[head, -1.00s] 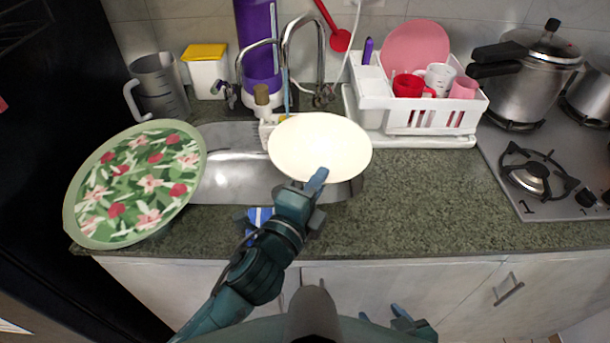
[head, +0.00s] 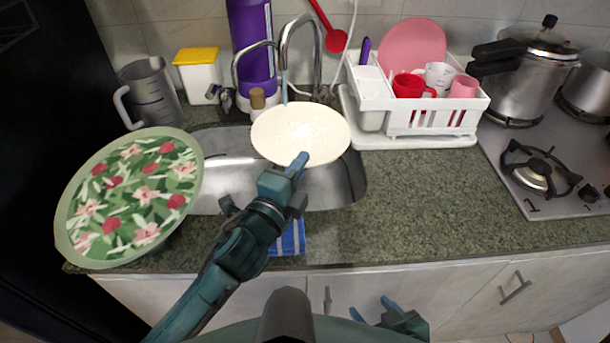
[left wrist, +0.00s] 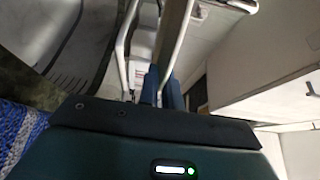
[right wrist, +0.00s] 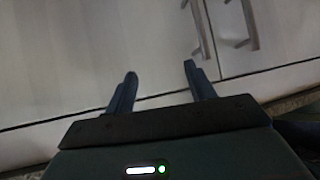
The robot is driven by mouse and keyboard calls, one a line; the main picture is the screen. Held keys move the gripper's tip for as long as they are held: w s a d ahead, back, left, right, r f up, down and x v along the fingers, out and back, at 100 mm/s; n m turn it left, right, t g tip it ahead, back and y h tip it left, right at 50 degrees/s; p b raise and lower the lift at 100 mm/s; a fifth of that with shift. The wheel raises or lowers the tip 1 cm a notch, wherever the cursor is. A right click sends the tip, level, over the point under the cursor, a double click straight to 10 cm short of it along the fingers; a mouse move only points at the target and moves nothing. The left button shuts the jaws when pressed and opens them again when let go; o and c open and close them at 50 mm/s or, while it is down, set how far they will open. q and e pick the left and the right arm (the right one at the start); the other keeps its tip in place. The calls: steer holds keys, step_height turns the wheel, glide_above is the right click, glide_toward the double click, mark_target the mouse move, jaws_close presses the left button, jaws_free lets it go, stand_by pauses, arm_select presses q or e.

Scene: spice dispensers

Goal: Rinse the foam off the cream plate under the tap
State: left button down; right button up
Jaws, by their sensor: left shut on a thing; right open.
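The cream plate (head: 285,140) is held tilted over the sink (head: 335,185), its face toward the head camera. Pale speckles, perhaps foam or droplets, show on its face. My left gripper (head: 296,168) is shut on the plate's near rim. The tap (head: 284,40) arches behind the plate, and a thin bluish stream (head: 284,90) comes down near the plate's back edge. Whether the water lands on the face is hard to tell. My right gripper (head: 392,312) is open and empty, low before the cabinets; its fingers show apart in the right wrist view (right wrist: 158,82).
A large floral plate (head: 130,195) stands left of the sink. A blue cloth (head: 290,238) lies at the counter's front edge. A white dish rack (head: 440,115) with cups and a pink plate stands right of the sink. The counter (head: 430,190) before the rack is clear.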

mark_target(286, 146)
arm_select(q)
steer(key=w, duration=0.1)
steer(key=w+a+b, duration=0.1)
steer(key=w+f, duration=0.1)
steer(key=w, duration=0.1)
steer(key=shift+a, duration=0.2)
steer(key=shift+w+a+f, duration=0.1)
steer(key=shift+w+a, duration=0.1)
steer(key=shift+w, duration=0.4)
steer(key=shift+w+a+f, duration=0.1)
steer(key=shift+w+a, duration=0.1)
steer(key=shift+w, duration=0.4)
steer(key=shift+w+a+f+b, duration=0.1)
steer(key=shift+w+a+b, duration=0.1)
steer(key=shift+w, duration=0.35)
steer(key=shift+w+a+f+b, duration=0.1)
steer(key=shift+w+a+b, duration=0.1)
steer(key=shift+w, duration=0.35)
arm_select(e)
steer(key=shift+w+a, duration=0.4)
steer(key=shift+a, duration=0.1)
arm_select(q)
steer(key=shift+s, duration=0.1)
